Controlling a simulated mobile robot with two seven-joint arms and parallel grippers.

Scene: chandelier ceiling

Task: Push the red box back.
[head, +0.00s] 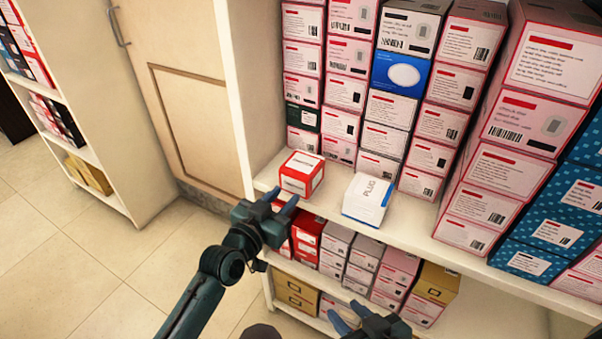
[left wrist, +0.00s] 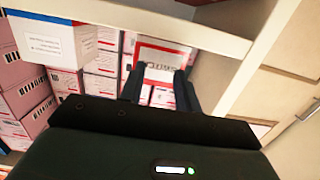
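The red box (head: 302,174), with a white label on its top and side, sits near the front edge of the middle shelf, at its left end. It also shows in the left wrist view (left wrist: 162,57), beyond my fingers. My left gripper (head: 282,202) is just in front of the red box. Its two fingers are apart with nothing between them; I cannot tell whether they touch the box. My right gripper (head: 350,315) is lower, in front of the bottom shelf, with its fingers apart and empty.
A white and blue PLUG box (head: 368,199) stands right of the red box, with a gap between. Stacked pink boxes (head: 433,155) fill the shelf behind. The tall shelf side panel (head: 240,90) stands at left. Shelf space behind the red box is bare up to the stacks.

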